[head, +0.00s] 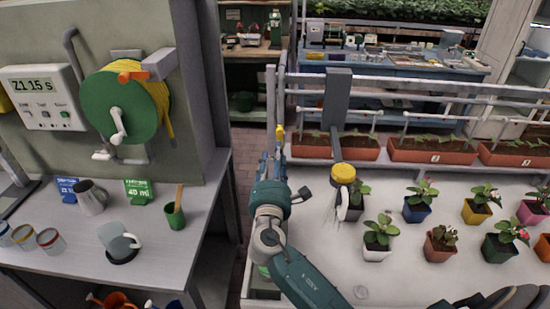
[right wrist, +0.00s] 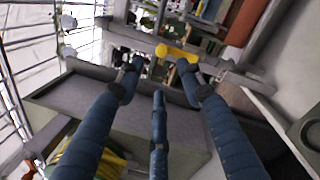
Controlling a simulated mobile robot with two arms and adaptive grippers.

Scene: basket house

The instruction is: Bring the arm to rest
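My right arm reaches up from the bottom of the head view, with its teal link and wrist over the near-left edge of the white plant bench (head: 310,248). My right gripper (head: 270,158) points away from me beside the bench's metal rail. In the right wrist view its blue fingers (right wrist: 160,68) are spread apart, with nothing seen held between them. A small yellow part (right wrist: 175,52) shows just beyond the fingertips; whether they touch it is unclear. My left gripper is not in view.
Several potted plants (head: 378,238) stand on the bench. A yellow-topped grey fixture (head: 342,173) is right of the gripper. A narrow gap separates counter and bench.

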